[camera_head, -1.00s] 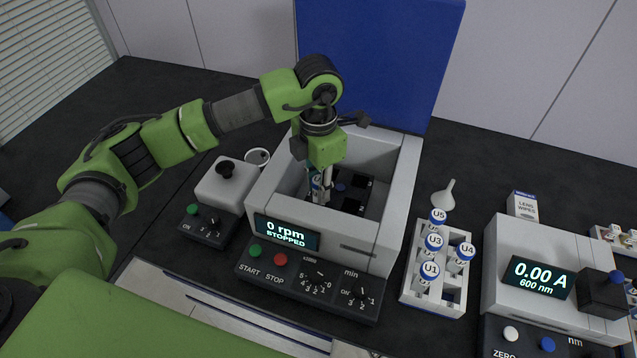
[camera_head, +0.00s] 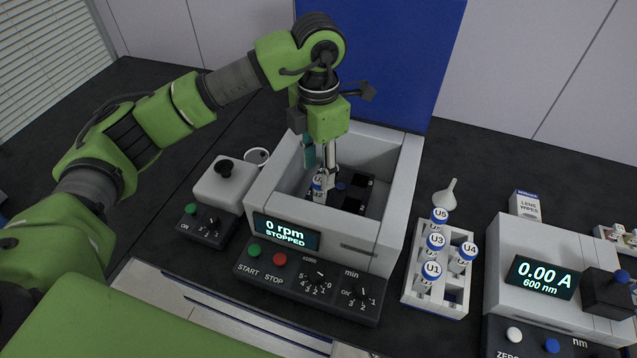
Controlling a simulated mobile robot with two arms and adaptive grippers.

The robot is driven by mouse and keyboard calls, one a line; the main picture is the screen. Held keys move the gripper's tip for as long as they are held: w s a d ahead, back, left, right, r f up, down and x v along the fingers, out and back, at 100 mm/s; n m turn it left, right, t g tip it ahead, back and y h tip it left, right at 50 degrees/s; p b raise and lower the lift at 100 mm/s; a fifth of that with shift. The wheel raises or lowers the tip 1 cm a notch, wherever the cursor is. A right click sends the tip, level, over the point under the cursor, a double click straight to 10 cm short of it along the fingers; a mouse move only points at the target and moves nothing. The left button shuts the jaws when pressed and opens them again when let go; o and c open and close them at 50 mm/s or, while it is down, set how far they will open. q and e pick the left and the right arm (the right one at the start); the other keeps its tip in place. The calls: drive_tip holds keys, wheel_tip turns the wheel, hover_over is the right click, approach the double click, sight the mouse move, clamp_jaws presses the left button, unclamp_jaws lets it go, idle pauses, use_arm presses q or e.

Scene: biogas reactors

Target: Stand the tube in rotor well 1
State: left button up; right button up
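A tube with a white cap top marked U2 (camera_head: 319,187) stands roughly upright at the left side of the dark rotor (camera_head: 353,203) inside the open centrifuge (camera_head: 398,190). The lower part of the tube and the number of its well are hidden or too small to read. My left gripper (camera_head: 320,163) is just above the tube's cap, pointing down into the chamber. Its fingers are apart, with nothing between them, and it looks clear of the cap. My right gripper is not in view.
The blue lid (camera_head: 385,60) stands raised behind the chamber, whose walls surround the rotor. The display reads 0 rpm, stopped. A white rack (camera_head: 453,297) with several tubes stands to the right, beside a funnel (camera_head: 446,193) and a photometer (camera_head: 520,250). A small mixer (camera_head: 226,185) stands left.

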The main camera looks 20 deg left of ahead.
use_arm(q)
wheel_tip(320, 180, up, 7)
drive_tip(key=shift+f+b, duration=0.2)
drive_tip(key=shift+b, duration=0.25)
